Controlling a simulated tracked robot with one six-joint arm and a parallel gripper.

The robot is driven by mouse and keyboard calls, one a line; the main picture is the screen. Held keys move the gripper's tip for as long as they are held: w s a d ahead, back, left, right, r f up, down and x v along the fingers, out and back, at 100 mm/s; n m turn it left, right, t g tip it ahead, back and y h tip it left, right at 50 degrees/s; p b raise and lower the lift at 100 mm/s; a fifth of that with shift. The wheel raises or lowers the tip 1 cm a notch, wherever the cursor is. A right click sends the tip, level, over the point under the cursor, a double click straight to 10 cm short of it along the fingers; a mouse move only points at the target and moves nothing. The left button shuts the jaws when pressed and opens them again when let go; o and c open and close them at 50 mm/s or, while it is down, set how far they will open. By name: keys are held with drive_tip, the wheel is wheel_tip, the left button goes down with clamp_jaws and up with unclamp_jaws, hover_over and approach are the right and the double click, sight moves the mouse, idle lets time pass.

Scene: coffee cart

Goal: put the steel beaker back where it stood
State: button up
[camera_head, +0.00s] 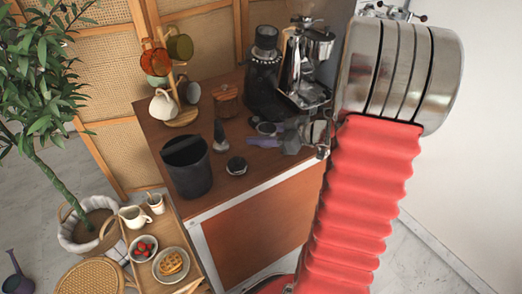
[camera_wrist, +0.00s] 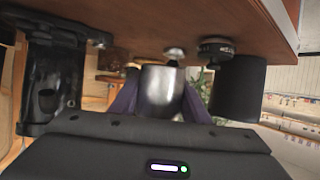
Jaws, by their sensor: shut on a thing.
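The steel beaker (camera_wrist: 160,92) is a plain shiny cylinder in the middle of the wrist view. My gripper (camera_wrist: 161,104) is shut on it, with one dark purple finger on each side. The lower part of the picture is my own dark gripper body. In the head view my gripper (camera_head: 268,138) is over the right part of the brown counter top (camera_head: 222,190), in front of the coffee machines. The beaker is small and partly hidden there. I cannot tell whether its base touches the counter.
A black bin (camera_head: 187,167) stands at the counter's left front. A tamper (camera_head: 219,133) and a small round tool (camera_head: 237,166) stand between it and my gripper. A grinder (camera_head: 265,75), an espresso machine (camera_head: 306,65) and a mug tree (camera_head: 180,112) stand behind.

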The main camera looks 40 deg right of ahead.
sight(261, 155)
drive_tip(key=shift+f, duration=1.15)
drive_tip(key=shift+f, duration=1.85)
drive_tip(key=shift+f, duration=0.1)
drive_tip(key=o, duration=1.1)
drive_tip(key=shift+s, duration=0.1)
drive_tip(key=v, duration=1.2)
